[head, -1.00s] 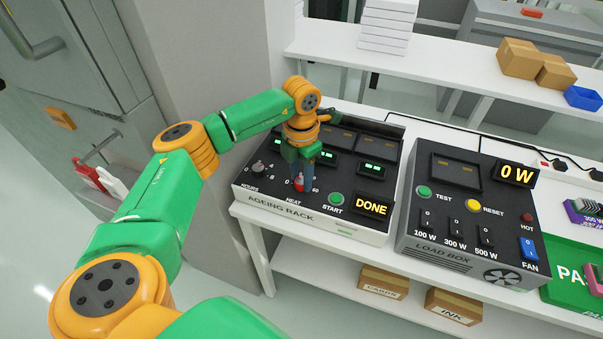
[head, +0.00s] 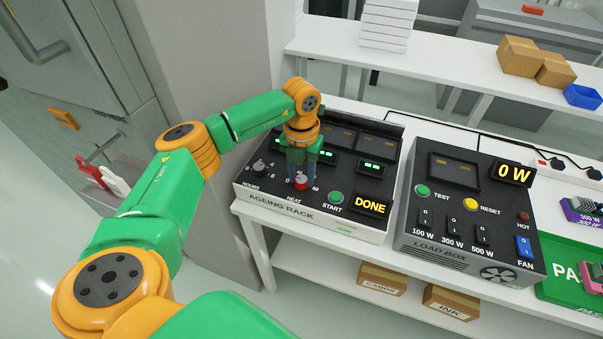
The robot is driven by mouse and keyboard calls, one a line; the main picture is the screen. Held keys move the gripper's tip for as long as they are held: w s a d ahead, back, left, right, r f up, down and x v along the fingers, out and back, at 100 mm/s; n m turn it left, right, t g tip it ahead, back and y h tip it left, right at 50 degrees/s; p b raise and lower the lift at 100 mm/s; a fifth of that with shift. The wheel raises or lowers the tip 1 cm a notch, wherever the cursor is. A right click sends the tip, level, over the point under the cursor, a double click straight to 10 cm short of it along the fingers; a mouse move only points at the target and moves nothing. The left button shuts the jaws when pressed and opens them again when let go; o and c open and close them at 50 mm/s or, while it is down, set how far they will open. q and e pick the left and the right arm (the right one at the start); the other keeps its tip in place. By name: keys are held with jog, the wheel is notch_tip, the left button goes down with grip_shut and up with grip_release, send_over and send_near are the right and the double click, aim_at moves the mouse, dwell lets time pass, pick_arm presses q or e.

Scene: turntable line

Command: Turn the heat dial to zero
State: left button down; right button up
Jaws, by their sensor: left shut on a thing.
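The ageing rack (head: 262,205) is a dark-topped box with a white front on the white bench. My right gripper is not in view.
The rack also carries a black hours dial (head: 259,169), a green start button (head: 335,196) and a display (head: 371,203) reading DONE. The load box (head: 440,255), showing 0 W, stands close on the right. A raised shelf (head: 430,58) runs behind.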

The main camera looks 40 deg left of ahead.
aim_at(301, 179)
pick_arm(q)
jog(key=shift+s+f, duration=0.1)
jog(key=shift+f, duration=0.05)
jog(key=shift+c, duration=2.2)
grip_release()
notch_tip(301, 179, up, 7)
jog(key=shift+r+b, duration=0.15)
jog(key=shift+b, duration=0.5)
